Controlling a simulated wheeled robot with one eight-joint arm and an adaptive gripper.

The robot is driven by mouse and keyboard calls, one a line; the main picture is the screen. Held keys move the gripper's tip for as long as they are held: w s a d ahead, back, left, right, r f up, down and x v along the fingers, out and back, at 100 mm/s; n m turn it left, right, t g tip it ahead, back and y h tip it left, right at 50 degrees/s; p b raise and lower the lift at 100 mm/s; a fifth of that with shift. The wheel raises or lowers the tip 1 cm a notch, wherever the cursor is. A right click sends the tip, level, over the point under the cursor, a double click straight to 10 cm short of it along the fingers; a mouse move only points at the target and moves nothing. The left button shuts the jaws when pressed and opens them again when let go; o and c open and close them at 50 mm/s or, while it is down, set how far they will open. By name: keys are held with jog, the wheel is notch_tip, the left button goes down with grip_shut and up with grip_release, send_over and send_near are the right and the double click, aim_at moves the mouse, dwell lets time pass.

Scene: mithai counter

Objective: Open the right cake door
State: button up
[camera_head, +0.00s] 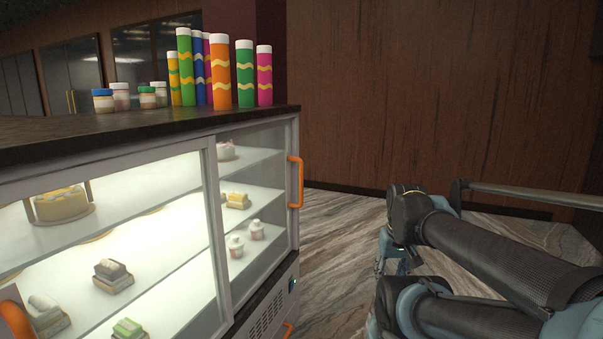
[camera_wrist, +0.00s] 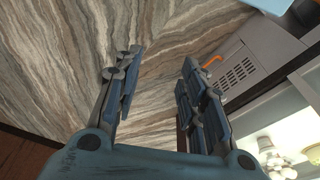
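The cake case's right door (camera_head: 259,205) is a glass pane in a pale frame at the right end of the lit case, and it looks shut. Its orange handle (camera_head: 296,182) stands upright on the door's right edge. My gripper (camera_head: 392,262) is to the right of the handle, apart from it, partly hidden behind my arm in the head view. In the wrist view, my gripper (camera_wrist: 157,82) has its two fingers spread with only floor between them. The case's lower corner with a grey vent (camera_wrist: 238,70) shows at the right of the wrist view.
The left door has its own orange handle (camera_head: 16,322) at the lower left. Tall coloured tubes (camera_head: 220,72) and small jars (camera_head: 122,96) stand on the dark case top (camera_head: 130,130). Streaked floor (camera_head: 340,235) is clear between case and arm. A brown wall (camera_head: 430,90) stands behind.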

jog(key=w+a+r+n+t+y, duration=0.1)
jog(key=w+a+r+n+y, duration=0.15)
jog(key=w+a, duration=0.4)
jog(key=w+a+r+n+t+y, duration=0.1)
jog(key=w+a+r+n+y, duration=0.2)
jog(key=w, duration=0.6)
jog(key=w+a+r+n+y, duration=0.1)
jog(key=w+a+r+y, duration=0.35)
jog(key=w, duration=0.25)
jog(key=w+r+n+t+y, duration=0.2)
jog(key=w+t+y, duration=0.1)
jog(key=w, duration=0.7)
jog(key=w+r+n+t+y, duration=0.2)
jog(key=w+n, duration=0.1)
jog(key=w, duration=0.8)
jog(key=x, duration=1.6)
jog(key=shift+w+a+r, duration=0.2)
jog(key=shift+r, duration=0.2)
